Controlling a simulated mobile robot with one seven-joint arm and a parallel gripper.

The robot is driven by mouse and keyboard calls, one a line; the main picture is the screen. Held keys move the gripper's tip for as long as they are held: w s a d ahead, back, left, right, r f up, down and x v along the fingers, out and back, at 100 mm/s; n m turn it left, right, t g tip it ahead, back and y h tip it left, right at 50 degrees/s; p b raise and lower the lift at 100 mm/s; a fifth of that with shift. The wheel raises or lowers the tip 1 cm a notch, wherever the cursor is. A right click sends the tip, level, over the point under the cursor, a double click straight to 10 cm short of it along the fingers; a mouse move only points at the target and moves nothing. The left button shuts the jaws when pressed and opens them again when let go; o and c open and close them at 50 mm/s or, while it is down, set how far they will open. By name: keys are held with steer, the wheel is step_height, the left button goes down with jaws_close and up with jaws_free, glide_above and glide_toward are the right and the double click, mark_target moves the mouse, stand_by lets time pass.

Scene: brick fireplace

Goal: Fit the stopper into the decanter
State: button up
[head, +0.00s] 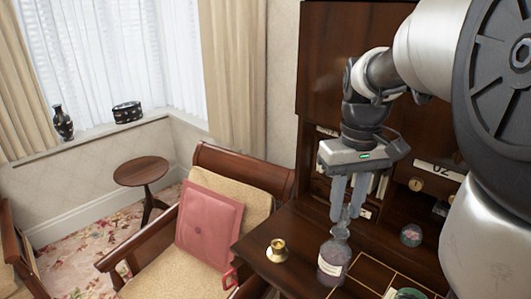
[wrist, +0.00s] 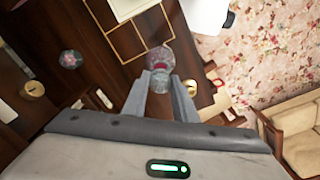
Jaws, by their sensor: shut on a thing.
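The decanter (head: 332,264), a round purplish glass bottle with a pale label, stands upright on the desk (head: 300,240) in the head view. My gripper (head: 344,214) points down just above its neck. In the wrist view my gripper (wrist: 161,88) is shut on a small clear glass piece, the stopper (wrist: 161,84). The decanter (wrist: 158,62) shows right beyond it, roughly in line with the fingers. The fingers hide part of the stopper, and I cannot tell whether it touches or enters the neck.
A brass cup (head: 277,251) stands left of the decanter. A glass paperweight (head: 411,235) lies to the right, near the desk's shelves with a small clock (head: 416,184). A chair with a pink cushion (head: 210,228) stands left of the desk.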

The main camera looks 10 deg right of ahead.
mark_target(344, 217)
steer(key=shift+f+b, duration=1.05)
steer(key=shift+f, duration=0.55)
steer(key=o, duration=1)
steer(key=shift+c, duration=0.2)
step_height(344, 217, up, 18)
steer(key=p, duration=0.1)
steer(key=shift+f+p, duration=0.25)
steer(key=shift+p, duration=0.15)
steer(key=shift+a+f, duration=0.1)
